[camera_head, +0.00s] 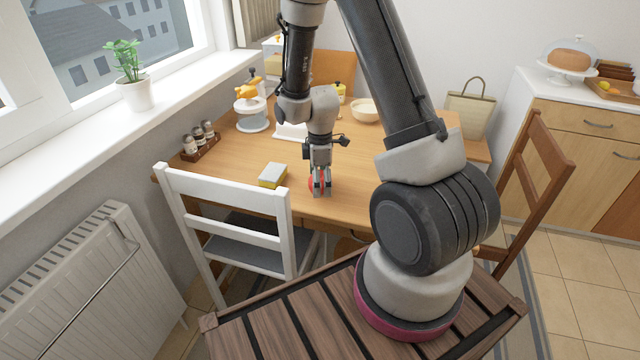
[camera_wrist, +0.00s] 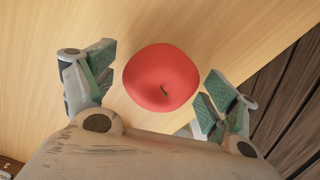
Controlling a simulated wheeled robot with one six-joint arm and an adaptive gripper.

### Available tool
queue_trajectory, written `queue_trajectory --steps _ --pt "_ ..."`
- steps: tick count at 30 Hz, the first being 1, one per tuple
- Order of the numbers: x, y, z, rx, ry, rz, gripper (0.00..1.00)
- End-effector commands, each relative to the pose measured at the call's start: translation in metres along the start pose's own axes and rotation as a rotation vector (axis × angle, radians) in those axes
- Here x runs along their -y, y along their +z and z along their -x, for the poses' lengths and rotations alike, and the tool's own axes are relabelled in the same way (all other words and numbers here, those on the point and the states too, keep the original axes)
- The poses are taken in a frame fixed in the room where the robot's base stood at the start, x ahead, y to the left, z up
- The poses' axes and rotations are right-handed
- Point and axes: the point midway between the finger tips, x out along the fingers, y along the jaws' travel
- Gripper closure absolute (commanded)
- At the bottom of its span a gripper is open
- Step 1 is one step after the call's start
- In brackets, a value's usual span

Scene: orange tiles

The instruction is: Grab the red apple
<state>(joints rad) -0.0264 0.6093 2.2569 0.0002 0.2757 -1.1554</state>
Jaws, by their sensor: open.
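The red apple (camera_wrist: 160,78) lies on the wooden table (camera_wrist: 60,22), between the spread fingers of my gripper (camera_wrist: 158,88) in the wrist view. The left finger is close to the apple with a small gap, and the right finger is also apart from it. In the head view my gripper (camera_head: 321,188) points down over the table's near edge. My gripper is open and holds nothing.
A yellow and grey sponge (camera_head: 272,175) lies left of my gripper. A white chair (camera_head: 225,211) and a brown chair (camera_head: 527,185) flank the near side.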

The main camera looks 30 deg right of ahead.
Motion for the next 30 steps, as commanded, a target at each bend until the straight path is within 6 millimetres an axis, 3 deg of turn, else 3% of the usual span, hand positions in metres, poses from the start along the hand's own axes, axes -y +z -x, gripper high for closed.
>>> queue_trajectory --steps 9,18,26,30 --pt "0.000 0.000 -0.007 0.000 0.000 -0.001 0.16" --pt "0.000 0.000 -0.007 0.000 0.000 -0.001 0.66" --pt "-0.001 0.000 -0.004 -0.001 0.001 -0.001 0.67" --pt "-0.001 -0.001 0.015 -0.002 0.005 -0.001 0.67"
